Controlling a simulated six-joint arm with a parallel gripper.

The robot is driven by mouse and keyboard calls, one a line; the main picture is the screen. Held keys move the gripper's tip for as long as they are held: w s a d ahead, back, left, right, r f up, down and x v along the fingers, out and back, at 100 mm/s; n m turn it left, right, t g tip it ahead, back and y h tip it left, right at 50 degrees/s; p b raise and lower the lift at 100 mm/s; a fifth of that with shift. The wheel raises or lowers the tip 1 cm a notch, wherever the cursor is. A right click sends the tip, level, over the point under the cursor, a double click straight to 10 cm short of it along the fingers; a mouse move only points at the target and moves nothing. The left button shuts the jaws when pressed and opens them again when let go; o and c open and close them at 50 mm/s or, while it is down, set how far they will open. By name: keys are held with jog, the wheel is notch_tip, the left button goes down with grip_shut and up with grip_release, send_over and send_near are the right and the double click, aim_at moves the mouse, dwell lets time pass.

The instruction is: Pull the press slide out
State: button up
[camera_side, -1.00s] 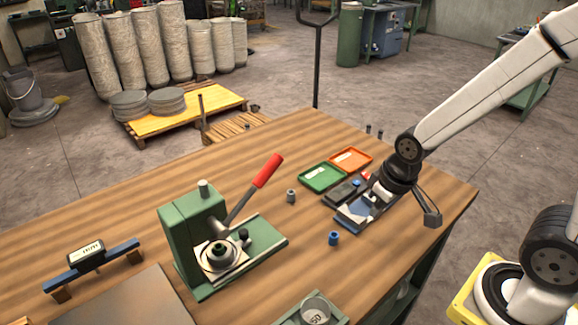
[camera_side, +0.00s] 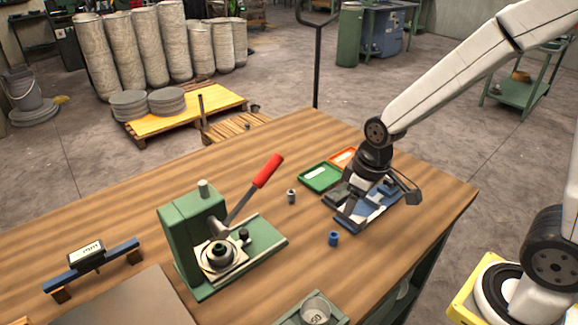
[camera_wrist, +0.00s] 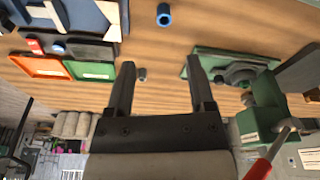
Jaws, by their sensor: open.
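The green press (camera_side: 190,232) with a red-tipped lever (camera_side: 268,170) stands at the left of the bench. Its slide (camera_side: 222,255) is a light plate on the green base, bearing a dark round die and a small black knob (camera_side: 243,235). In the wrist view the press (camera_wrist: 262,108) is at the right, upside down, with the slide (camera_wrist: 238,76) near the right finger. My gripper (camera_wrist: 161,72) is open and empty. In the side view it is above the blue fixture at the right, well away from the press; its fingertips are hard to make out there.
A small blue cylinder (camera_side: 333,239) and a grey one (camera_side: 291,196) stand between press and gripper. A green tray (camera_side: 320,178) and an orange tray (camera_side: 342,158) lie behind. A blue gauge stand (camera_side: 93,264) is at the left.

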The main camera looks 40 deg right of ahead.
jog(key=w+a+n+g+y, duration=0.1)
jog(key=w+a+n+y, duration=0.1)
jog(key=w+a+n, duration=0.55)
jog(key=n+g+y, duration=0.2)
jog(key=n, duration=0.8)
send_near(244, 230)
jog(key=f, duration=0.1)
jog(key=shift+s+a+f, duration=0.1)
jog(key=shift+a, duration=0.15)
jog(key=shift+x, duration=3.9)
grip_shut()
